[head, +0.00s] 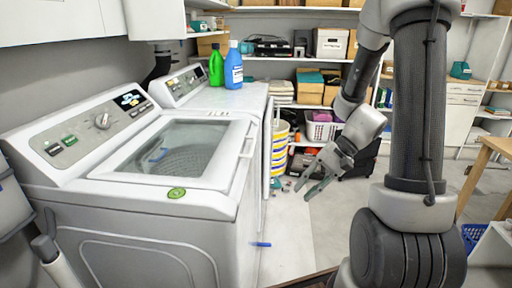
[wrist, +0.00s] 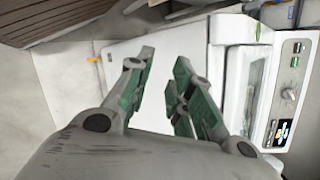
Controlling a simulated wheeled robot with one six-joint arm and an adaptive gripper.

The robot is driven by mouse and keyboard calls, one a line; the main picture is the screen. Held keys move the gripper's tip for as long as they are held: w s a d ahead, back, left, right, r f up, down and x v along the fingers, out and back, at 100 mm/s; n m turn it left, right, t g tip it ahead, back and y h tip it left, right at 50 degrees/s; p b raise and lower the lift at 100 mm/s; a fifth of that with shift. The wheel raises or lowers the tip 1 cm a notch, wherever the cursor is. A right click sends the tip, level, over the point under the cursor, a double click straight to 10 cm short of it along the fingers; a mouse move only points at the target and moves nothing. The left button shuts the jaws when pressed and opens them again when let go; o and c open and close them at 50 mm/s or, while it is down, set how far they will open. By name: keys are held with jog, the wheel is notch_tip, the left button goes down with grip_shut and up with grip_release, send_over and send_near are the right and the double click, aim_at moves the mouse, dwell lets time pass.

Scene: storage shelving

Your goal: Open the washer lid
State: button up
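The white washer (head: 150,160) stands at the left in the head view, with its lid (head: 175,152) shut. The lid has a glass window and a handle-like part (head: 249,138) on its right edge. In the wrist view the washer appears sideways, with its control panel (wrist: 290,90) at the right and the lid (wrist: 255,82) beside it. My gripper (head: 312,188) is open and empty, in the air to the right of the washer and apart from it. Its two fingers (wrist: 160,85) show spread in the wrist view, pointing at the washer's side.
A second white machine (head: 235,97) stands behind the washer, with green (head: 216,66) and blue (head: 233,66) bottles on top. A wooden table (head: 497,146) is at the right.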

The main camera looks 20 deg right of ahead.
jog(key=w+a+f+m+t+y, duration=0.15)
jog(key=w+t, duration=0.25)
jog(key=w, duration=0.5)
jog(key=w+f+m+t+y, duration=0.15)
jog(key=w+t, duration=0.25)
jog(key=w, duration=0.5)
jog(key=w+d+r+n+t, duration=0.1)
jog(key=w+r+n+t, duration=0.1)
jog(key=w+r+t, duration=0.3)
jog(key=w+a+f+g, duration=0.1)
jog(key=w+a+f, duration=0.2)
jog(key=w+a, duration=0.2)
jog(key=shift+w+a+h, duration=0.2)
jog(key=shift+w+h, duration=0.1)
jog(key=shift+w, duration=0.3)
grip_shut()
